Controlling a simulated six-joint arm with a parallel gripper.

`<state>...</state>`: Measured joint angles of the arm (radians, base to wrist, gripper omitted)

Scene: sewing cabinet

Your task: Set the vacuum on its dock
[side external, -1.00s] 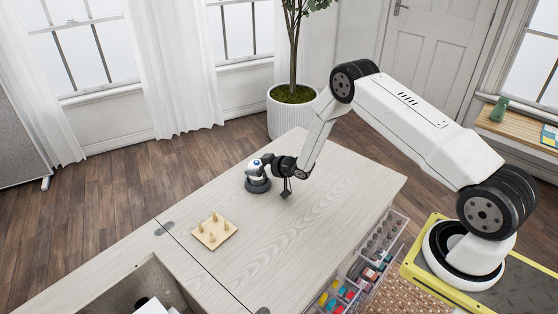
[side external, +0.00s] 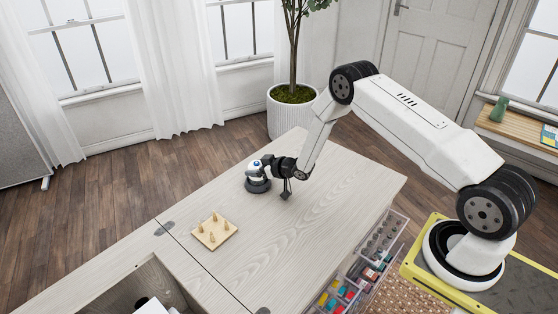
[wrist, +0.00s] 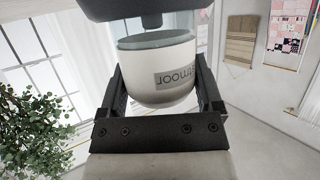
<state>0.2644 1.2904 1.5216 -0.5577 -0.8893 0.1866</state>
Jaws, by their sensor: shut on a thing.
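The vacuum (side external: 254,166) is a small white body with a dark part and a spot of blue. In the wrist view its white body (wrist: 175,88) has a grey label with upside-down lettering and a clear upper part. My gripper (wrist: 160,72) is shut on it, one black finger on each side. The dock does not show in the wrist view.
A small wooden board with several pegs (side external: 213,231) lies at the left on the pale tabletop (side external: 310,225). An open well (side external: 150,283) is at the lower left. Clear drawers of supplies (side external: 368,268) stick out at the front. The middle of the tabletop is clear.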

